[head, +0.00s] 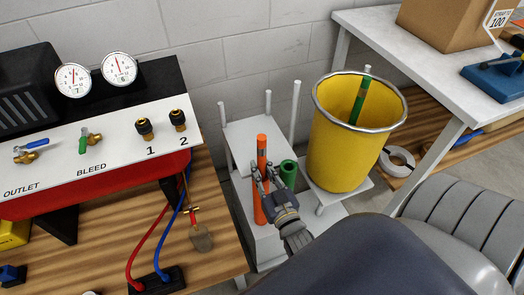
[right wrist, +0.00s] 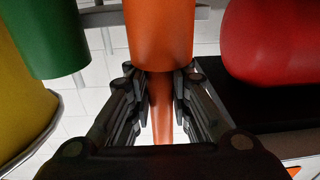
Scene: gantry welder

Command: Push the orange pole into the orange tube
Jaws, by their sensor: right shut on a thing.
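The orange tube (head: 259,211) stands upright on a white stand between the workbench and the yellow bucket. The orange pole (head: 262,147) stands upright in line above the tube. My right gripper (head: 266,181) is around the pole just above the tube's mouth, with the pole between its fingers. In the right wrist view the wide orange tube (right wrist: 160,30) fills the top middle, and the thinner pole (right wrist: 165,108) runs from its rim between the fingers (right wrist: 163,75). How deep the pole's end sits in the tube is hidden. My left gripper is not in view.
A green tube (head: 288,172) stands close right of the orange one. A yellow bucket (head: 345,150) holding a green pole (head: 361,98) is further right. White posts (head: 295,112) rise behind. The workbench with the gauge panel (head: 100,150) bounds the left.

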